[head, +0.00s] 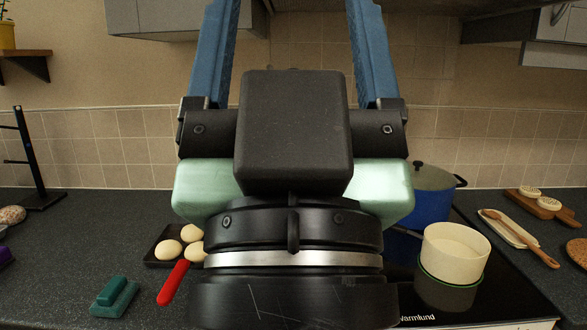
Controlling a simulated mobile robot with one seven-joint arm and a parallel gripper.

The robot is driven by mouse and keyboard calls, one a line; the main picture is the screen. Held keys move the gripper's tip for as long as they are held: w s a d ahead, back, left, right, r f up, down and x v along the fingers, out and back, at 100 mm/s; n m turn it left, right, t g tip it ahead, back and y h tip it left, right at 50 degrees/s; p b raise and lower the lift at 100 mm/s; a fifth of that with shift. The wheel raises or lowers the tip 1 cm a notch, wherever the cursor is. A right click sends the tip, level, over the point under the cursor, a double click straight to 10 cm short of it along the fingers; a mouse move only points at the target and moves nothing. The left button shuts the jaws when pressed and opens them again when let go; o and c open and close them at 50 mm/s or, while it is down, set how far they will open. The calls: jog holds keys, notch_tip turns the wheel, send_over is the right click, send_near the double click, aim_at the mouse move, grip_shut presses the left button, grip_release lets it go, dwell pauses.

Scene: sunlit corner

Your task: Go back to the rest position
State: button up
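My gripper (293,12) fills the middle of the head view, close to the camera and pointing up. Its two blue fingers stand wide apart, one on each side of the dark central block, with nothing visible between them. The fingers reach the top edge of the picture, so their very ends may be cut off. The gripper's body hides the middle of the counter and part of the wall behind it.
A dark counter (70,235) runs along a tiled wall. Left are a black stand (30,160), a board of pale round pieces (168,250), a red-handled tool (173,283) and a green block (113,293). Right are a blue pot (432,195), a cream pan (455,255) and a spoon tray (508,228).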

notch_tip(320, 180, up, 15)
jog(key=p, duration=1.3)
jog(key=shift+f, duration=0.2)
